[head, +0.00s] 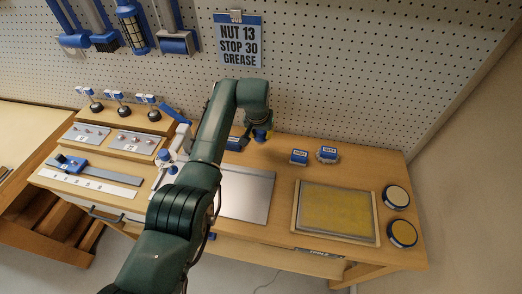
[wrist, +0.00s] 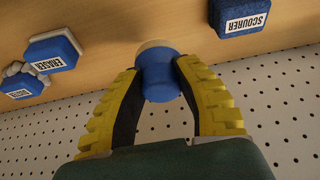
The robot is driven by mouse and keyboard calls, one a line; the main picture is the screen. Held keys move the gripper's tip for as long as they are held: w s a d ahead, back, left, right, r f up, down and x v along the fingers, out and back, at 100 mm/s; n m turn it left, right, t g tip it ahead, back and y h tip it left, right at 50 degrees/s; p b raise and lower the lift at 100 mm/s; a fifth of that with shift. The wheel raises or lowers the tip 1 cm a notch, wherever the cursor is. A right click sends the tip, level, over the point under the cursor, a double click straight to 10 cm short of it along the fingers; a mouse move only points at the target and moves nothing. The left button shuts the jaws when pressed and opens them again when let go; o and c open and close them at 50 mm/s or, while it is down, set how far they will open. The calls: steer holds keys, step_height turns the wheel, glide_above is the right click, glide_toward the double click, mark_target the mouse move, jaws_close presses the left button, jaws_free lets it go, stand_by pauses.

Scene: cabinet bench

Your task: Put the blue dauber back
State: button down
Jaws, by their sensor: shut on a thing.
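The blue dauber (wrist: 160,80) is a short blue cylinder with a pale, rounded far end. In the wrist view it sits between the yellow-padded fingers of my gripper (wrist: 158,92), which is shut on it. The pale end points toward the wooden bench top; I cannot tell whether it touches. In the head view my gripper (head: 262,137) is over the back of the bench near the pegboard, and the dauber is too small there to make out clearly.
A blue block marked SCOURER (wrist: 240,15) lies on one side of my gripper, a block marked ERASER (wrist: 55,52) and another labelled block (wrist: 24,85) on the other. A yellow-filled framed tray (head: 335,212), round pads (head: 396,196) and a metal plate (head: 245,194) are nearer the front. The pegboard (head: 340,80) stands close behind.

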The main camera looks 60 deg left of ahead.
mark_target(261, 152)
step_height(261, 152, down, 6)
steer(key=shift+f+b, duration=0.1)
steer(key=shift+b, duration=0.55)
steer(key=shift+f, duration=0.2)
steer(key=c, duration=0.8)
jaws_free()
steer(key=shift+r, duration=0.1)
steer(key=shift+r, duration=0.3)
steer(key=p+v, duration=0.4)
steer(key=v, duration=0.7)
steer(key=shift+s+d+r, duration=0.15)
steer(key=shift+d+r, duration=0.1)
